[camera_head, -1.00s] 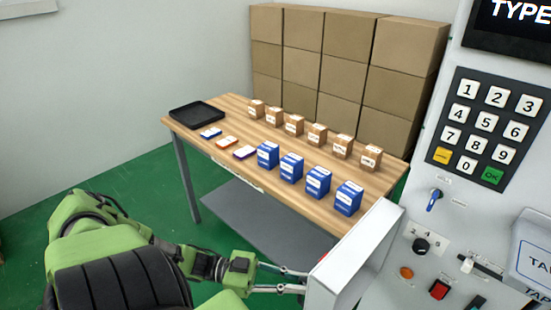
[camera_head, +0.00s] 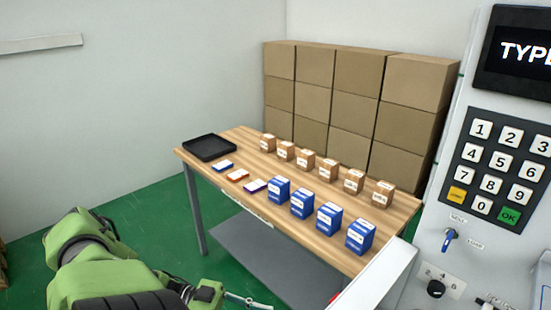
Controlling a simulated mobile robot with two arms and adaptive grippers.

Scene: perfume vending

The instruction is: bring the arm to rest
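My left arm, green with black parts, comes in from the lower left. Part of my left gripper (camera_head: 247,302) shows at the bottom edge, left of the white panel of the machine. Its fingertips are cut off or hidden, so I cannot see whether it is open or shut. It is below and in front of the table, apart from the goods on it. My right arm and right gripper are not in view.
A wooden table (camera_head: 240,135) bears a black tray (camera_head: 209,147), several small brown boxes (camera_head: 306,159), several blue boxes (camera_head: 329,218) and flat packets (camera_head: 222,166). Cartons (camera_head: 330,100) stand behind. The vending machine keypad (camera_head: 507,165) is at right, with a white panel (camera_head: 385,275) jutting out.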

